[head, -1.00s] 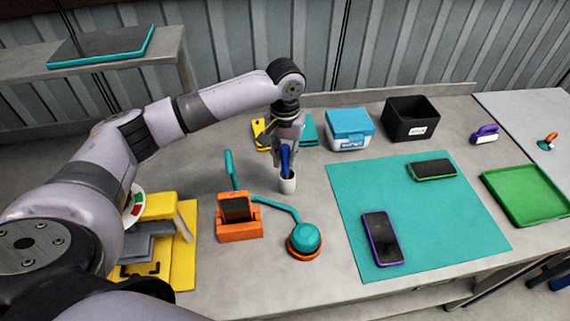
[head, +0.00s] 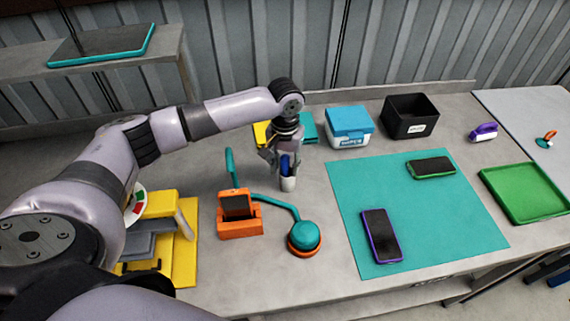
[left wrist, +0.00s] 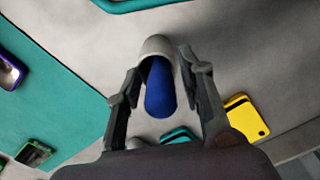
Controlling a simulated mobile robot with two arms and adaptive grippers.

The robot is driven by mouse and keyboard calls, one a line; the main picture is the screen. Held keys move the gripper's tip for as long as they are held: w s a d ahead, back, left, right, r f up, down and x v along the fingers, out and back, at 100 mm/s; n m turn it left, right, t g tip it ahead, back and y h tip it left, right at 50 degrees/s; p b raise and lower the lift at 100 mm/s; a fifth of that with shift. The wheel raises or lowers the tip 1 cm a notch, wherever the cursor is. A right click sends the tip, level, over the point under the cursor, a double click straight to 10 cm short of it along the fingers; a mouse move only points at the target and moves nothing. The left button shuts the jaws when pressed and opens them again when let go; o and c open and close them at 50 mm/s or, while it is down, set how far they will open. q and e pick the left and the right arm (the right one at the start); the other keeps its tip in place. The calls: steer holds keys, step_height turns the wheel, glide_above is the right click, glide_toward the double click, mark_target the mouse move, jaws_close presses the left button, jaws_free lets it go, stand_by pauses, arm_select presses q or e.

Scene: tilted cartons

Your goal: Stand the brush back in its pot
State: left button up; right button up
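The blue brush (head: 285,165) stands in the white pot (head: 288,184) on the bench, with its blue end sticking up. In the left wrist view the blue brush (left wrist: 160,92) lies between my fingers, and the pale pot (left wrist: 157,46) shows beyond it. My left gripper (head: 282,160) is just above the pot, around the brush. Its fingers (left wrist: 160,75) are spread, with gaps on both sides of the brush. The brush's lower end is hidden inside the pot. My right gripper is not in view.
A blue-lidded box (head: 349,122) and black bin (head: 410,118) stand behind. A teal mat (head: 420,215) with two phones and a green tray (head: 525,192) lie right.

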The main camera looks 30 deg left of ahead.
arm_select(q)
steer(key=shift+r, duration=0.15)
steer(key=shift+r, duration=0.3)
step_height(320, 180, up, 11)
steer(key=b, duration=0.3)
steer(key=shift+r, duration=0.2)
steer(key=shift+r, duration=0.1)
